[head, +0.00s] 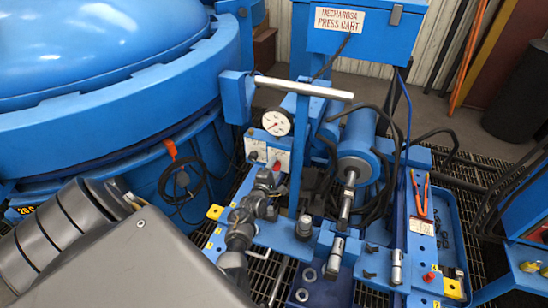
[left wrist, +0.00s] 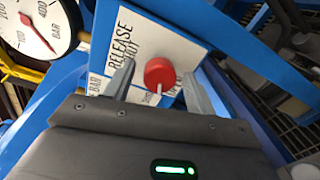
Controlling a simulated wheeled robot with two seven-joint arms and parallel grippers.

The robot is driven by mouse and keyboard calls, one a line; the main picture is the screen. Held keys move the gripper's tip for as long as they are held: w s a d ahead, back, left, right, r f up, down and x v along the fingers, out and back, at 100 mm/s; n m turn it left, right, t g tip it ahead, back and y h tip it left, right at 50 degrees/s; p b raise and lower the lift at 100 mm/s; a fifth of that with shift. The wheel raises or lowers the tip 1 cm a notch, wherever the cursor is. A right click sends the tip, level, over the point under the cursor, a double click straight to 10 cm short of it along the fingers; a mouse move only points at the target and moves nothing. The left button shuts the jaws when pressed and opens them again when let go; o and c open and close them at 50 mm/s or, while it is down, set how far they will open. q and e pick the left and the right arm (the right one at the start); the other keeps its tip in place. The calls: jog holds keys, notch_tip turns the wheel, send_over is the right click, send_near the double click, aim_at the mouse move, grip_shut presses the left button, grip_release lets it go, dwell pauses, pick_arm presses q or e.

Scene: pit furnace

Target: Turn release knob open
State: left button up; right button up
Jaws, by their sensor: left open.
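The red release knob (left wrist: 160,72) is round with a white pointer mark and sits on a white plate (left wrist: 140,33) lettered "RELEASE". In the head view the knob (head: 277,165) is a small red spot, partly hidden by my gripper. My left gripper (head: 271,174) is open at the panel. In the left wrist view its two grey fingers stand on either side of the knob, with gaps visible between them and it. How deep the fingertips reach around the knob is hard to tell. My right gripper is not in view.
A white pressure gauge (head: 277,122) is mounted just above the panel. A white bar (head: 303,88) crosses above it. A blue cylinder (head: 357,150) with black hoses stands to the right. The big blue furnace vessel (head: 110,110) fills the left. Pliers (head: 420,197) lie on the cart at right.

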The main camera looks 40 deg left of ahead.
pick_arm(q)
jog(key=p+v, duration=0.6)
jog(key=v, duration=0.4)
jog(key=shift+s+d, duration=0.2)
jog(key=shift+s, duration=0.15)
